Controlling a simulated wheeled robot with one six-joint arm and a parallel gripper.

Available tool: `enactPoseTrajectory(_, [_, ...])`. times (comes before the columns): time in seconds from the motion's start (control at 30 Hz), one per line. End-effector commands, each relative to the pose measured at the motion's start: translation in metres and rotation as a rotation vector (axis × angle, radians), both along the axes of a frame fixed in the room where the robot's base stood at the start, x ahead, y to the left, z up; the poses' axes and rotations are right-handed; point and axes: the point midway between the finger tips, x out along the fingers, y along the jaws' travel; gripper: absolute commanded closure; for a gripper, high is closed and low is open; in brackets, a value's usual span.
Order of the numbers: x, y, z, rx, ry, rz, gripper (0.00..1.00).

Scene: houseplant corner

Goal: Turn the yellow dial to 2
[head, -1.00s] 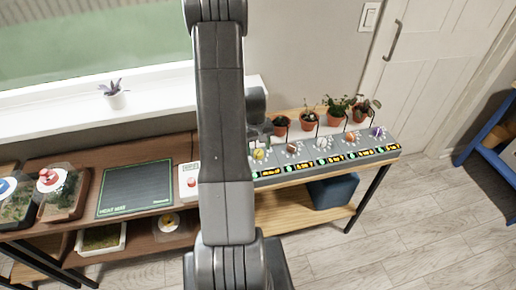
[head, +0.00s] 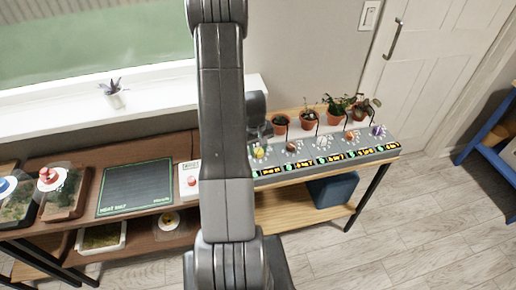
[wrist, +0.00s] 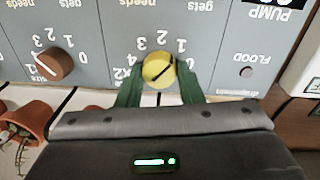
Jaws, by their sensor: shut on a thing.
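The yellow dial (wrist: 158,70) sits on the grey panel (wrist: 215,45), upside down in the wrist view, with printed numbers around it. My gripper (wrist: 160,84) has its green fingers on either side of the dial and is shut on it. A dark line on the dial slants towards the upper right, roughly on the side of the 1; its exact reading is hard to tell. In the head view the yellow dial (head: 259,153) is at the panel's left end, just below my gripper, which is partly hidden by my arm.
A brown dial (wrist: 54,64) is beside the yellow one. Potted plants (head: 309,119) stand behind the panel. A white box with a red button (head: 189,180) and a dark mat (head: 135,188) lie to the left. A blue bin (head: 333,190) is on the lower shelf.

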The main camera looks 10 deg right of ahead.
Motion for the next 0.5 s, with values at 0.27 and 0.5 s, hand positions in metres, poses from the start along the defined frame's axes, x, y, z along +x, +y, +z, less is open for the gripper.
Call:
enactPoseTrajectory(0.27, [0.0004, 0.0000, -0.0015, -0.001, -0.002, 0.126, 0.89])
enactPoseTrajectory(0.5, [0.0002, -0.0002, -0.0016, -0.002, -0.002, 0.318, 0.89])
